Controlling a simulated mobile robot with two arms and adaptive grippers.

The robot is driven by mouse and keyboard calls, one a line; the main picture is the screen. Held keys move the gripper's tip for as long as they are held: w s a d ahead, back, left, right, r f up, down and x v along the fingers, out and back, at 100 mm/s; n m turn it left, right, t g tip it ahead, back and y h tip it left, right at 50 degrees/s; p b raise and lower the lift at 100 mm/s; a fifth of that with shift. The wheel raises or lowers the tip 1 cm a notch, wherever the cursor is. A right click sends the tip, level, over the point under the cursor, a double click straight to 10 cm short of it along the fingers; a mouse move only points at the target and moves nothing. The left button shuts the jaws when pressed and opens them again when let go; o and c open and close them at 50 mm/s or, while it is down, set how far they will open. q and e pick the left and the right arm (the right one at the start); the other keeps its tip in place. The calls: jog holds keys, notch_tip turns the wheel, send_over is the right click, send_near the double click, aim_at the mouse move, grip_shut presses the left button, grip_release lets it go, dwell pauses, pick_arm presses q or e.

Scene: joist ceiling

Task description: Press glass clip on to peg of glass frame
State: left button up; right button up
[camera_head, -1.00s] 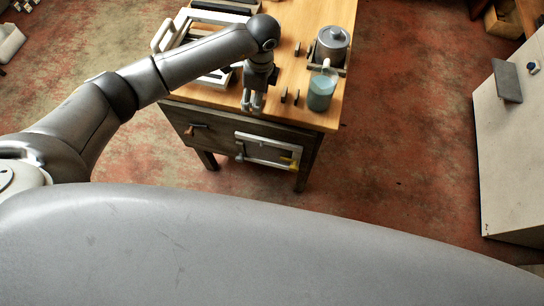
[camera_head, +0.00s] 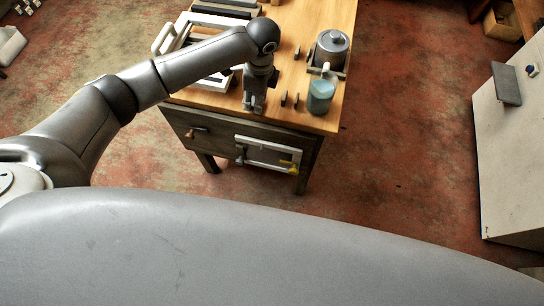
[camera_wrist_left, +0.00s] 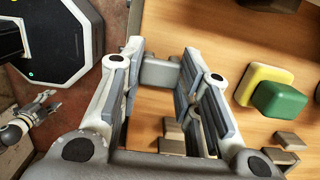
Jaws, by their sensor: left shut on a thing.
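My left gripper (camera_head: 253,104) points down at the front edge of the wooden table. In the left wrist view its fingers (camera_wrist_left: 160,88) are closed in on a small grey block (camera_wrist_left: 160,72), which sits between the tips; I cannot tell whether it is the glass clip. White frames (camera_head: 215,82) lie on the table left of and behind the gripper. A white frame with a yellow part (camera_head: 268,152) is on the cabinet front below. I cannot tell which is the glass frame, and no peg is clear. What looks like my right gripper (camera_wrist_left: 46,98) shows small, its jaws unclear.
A grey pot (camera_head: 331,47) and a green jar (camera_head: 320,94) stand on the table's right side. Small dark pieces (camera_head: 289,100) stand between gripper and jar. The wrist view shows green (camera_wrist_left: 280,102) and yellow (camera_wrist_left: 258,80) blocks. Floor right of the table is clear.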

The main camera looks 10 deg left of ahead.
pick_arm(q)
jog(key=shift+r+p, duration=0.7)
jog(key=shift+r, duration=0.4)
jog(key=shift+r+p, duration=1.85)
jog(key=shift+r, duration=0.6)
